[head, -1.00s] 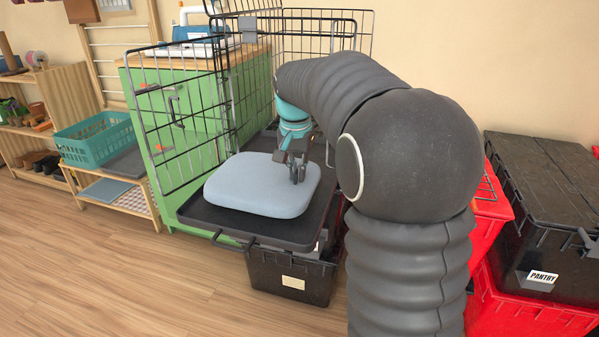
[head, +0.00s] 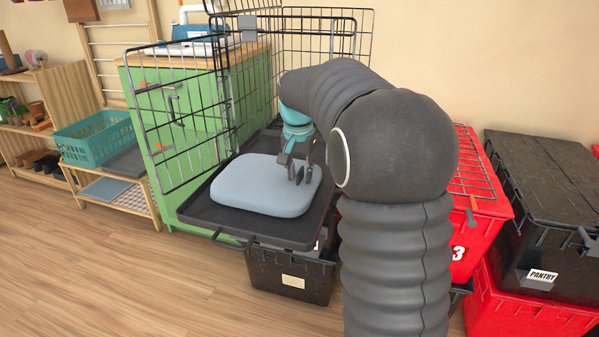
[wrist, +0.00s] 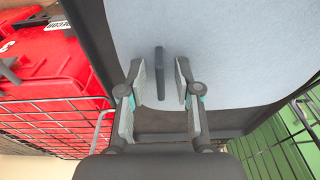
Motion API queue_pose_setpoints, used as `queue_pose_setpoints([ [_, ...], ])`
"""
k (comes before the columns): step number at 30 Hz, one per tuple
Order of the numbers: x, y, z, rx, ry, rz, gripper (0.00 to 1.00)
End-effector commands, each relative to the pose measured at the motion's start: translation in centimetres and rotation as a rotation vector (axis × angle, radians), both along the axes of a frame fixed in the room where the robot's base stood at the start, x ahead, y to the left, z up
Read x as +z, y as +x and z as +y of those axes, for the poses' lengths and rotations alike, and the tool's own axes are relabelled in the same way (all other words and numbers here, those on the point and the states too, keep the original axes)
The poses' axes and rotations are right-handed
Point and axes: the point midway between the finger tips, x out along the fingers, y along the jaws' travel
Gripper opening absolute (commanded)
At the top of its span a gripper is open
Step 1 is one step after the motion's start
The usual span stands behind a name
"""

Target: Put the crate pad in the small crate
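The crate pad (head: 262,187) is a pale blue rounded cushion. It lies flat on the black tray (head: 215,217) at the floor of the small wire crate (head: 160,115). In the wrist view the pad (wrist: 225,45) fills the upper middle, with the tray (wrist: 95,35) edge beside and below it. My gripper (head: 301,178) is over the pad's right part, its fingers apart. In the wrist view my gripper (wrist: 158,68) has a short dark bar (wrist: 160,85) between its fingers, touching neither. I cannot tell whether the fingertips touch the pad.
A black tote (head: 290,275) stands under the tray. Red totes (head: 488,215) and a black pantry tote (head: 550,185) stand at right. A green cabinet (head: 190,110) is behind the wire panels. A teal basket (head: 92,140) sits on a low shelf at left. Open floor lies in front.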

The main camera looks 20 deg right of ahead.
Motion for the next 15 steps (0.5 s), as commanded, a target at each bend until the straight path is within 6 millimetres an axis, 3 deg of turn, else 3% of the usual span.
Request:
queue_pose_setpoints([
  [8,2.0,-0.1,0.1,0.0,-0.001,-0.003,0.33],
  [15,6.8,-0.8,0.5,0.0,-0.001,-0.004,0.33],
])
